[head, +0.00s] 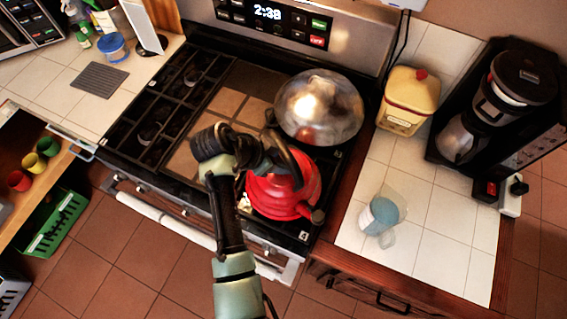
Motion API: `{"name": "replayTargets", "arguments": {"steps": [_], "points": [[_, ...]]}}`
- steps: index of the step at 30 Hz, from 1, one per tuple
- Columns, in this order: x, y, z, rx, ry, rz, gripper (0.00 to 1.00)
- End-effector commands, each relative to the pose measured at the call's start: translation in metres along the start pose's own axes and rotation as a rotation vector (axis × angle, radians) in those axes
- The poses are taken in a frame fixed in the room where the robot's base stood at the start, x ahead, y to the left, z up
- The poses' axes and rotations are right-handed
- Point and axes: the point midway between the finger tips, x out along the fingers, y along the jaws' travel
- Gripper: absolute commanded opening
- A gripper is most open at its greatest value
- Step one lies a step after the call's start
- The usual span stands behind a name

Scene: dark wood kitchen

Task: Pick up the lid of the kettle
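The red kettle (310,192) stands on the front right part of the stove, with its dark spout end at the lower right. A black curved handle seems to arch over it, but it is hard to separate from my dark gripper parts. The kettle's lid cannot be made out, as my arm and the handle cover the kettle's top. My gripper (272,152) is over the kettle's upper left side, close to the handle. Its fingers are too dark and small to tell whether they are open, shut or touching anything.
A shiny metal dome (318,107) stands close behind the kettle. A yellow canister (408,100), a blue-and-clear container (381,214) and a black coffee maker (505,100) stand on the right counter. The stove's left grates (165,108) are clear.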

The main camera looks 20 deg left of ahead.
Motion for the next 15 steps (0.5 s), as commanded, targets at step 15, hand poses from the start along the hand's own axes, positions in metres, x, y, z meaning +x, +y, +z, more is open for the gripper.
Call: {"name": "replayTargets", "arguments": {"steps": [15], "points": [[-0.0006,-0.0003,-0.0003,0.000,0.001,-0.001,0.00]]}}
